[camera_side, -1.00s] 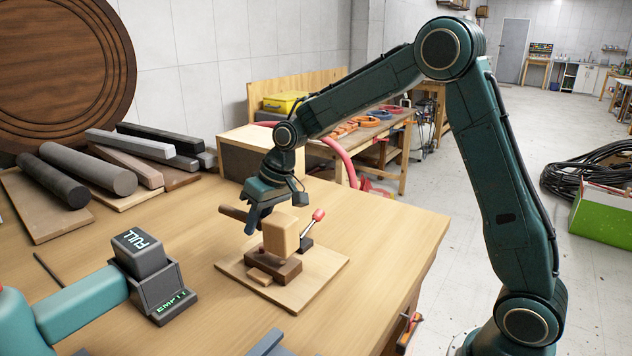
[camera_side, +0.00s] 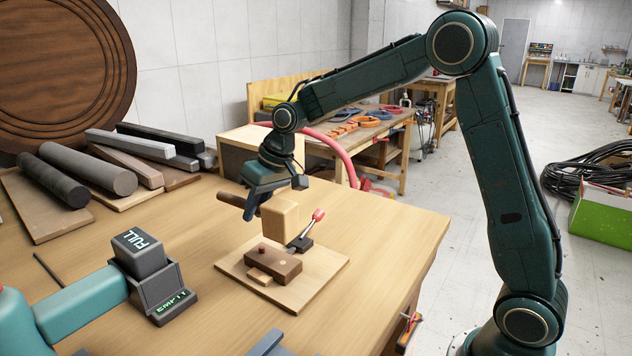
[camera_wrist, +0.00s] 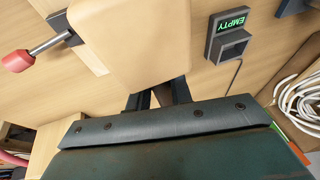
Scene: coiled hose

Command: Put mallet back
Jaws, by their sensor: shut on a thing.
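My gripper (camera_side: 252,206) is shut on the handle of a wooden mallet and holds it in the air. The mallet's pale block head (camera_side: 280,220) hangs above a brown wooden block (camera_side: 272,262) on a light board (camera_side: 312,278). The dark end of the handle (camera_side: 230,199) sticks out to the left of the fingers. In the wrist view the mallet head (camera_wrist: 140,38) fills the upper middle, hiding the brown block. A dark clamp with a red-tipped lever (camera_side: 318,215) stands behind the block; the red tip also shows in the wrist view (camera_wrist: 17,61).
Bars and rods (camera_side: 95,168) lie at the back left. The table's right side is clear.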

